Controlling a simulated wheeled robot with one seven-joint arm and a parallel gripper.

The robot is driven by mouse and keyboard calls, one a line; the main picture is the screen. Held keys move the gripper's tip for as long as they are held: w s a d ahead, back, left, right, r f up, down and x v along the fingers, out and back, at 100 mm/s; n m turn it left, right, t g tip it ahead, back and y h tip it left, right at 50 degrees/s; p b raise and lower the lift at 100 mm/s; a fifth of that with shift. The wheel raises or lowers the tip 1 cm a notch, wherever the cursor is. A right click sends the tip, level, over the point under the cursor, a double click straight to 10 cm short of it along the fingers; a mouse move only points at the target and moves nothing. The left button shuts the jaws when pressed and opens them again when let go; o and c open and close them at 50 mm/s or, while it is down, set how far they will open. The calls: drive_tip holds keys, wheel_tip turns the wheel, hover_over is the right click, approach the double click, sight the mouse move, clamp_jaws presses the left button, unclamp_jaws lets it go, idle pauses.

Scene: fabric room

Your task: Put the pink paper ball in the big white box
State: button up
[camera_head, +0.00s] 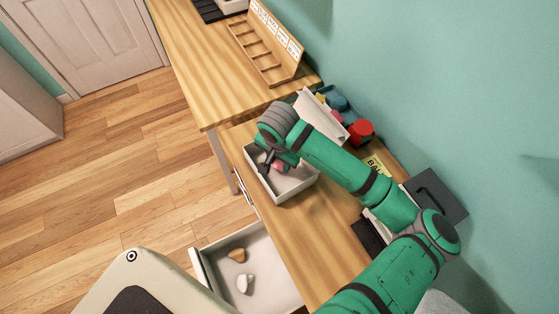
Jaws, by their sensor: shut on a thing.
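My gripper (271,164) is the dark end of the green arm. It reaches down over a white open box (304,186) on the wooden desk. It is shut on the pink paper ball (281,167), which shows only in part beside the fingers. The ball lies within the box's outline; I cannot tell whether it touches the box floor. A larger white open container (270,285) is lower down, beside the desk's front edge. It holds a tan crumpled ball (237,255) and a white one (244,284). I cannot tell whether it is a box or a pulled-out drawer.
A wooden compartment rack (262,45) stands on the far desk part. Red items (360,131), other small coloured things and a yellow label (376,166) lie along the wall behind my arm. A dark grey panel (437,194) is at the right. Bare desk (310,235) lies in front of the arm.

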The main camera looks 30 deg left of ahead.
sight(279, 168)
drive_tip(key=shift+f, duration=0.25)
drive_tip(key=shift+f, duration=0.1)
drive_tip(key=o, duration=1)
drive_tip(key=shift+s+d+r, duration=0.15)
drive_tip(key=shift+s+r, duration=0.15)
drive_tip(key=shift+r, duration=1.7)
drive_tip(key=shift+s+d+r, duration=0.15)
drive_tip(key=shift+s+r, duration=0.2)
drive_tip(key=shift+r, duration=1.7)
drive_tip(key=shift+s+d+r, duration=0.15)
drive_tip(key=shift+s+r, duration=0.15)
drive_tip(key=shift+r, duration=1.7)
drive_tip(key=shift+w, duration=0.1)
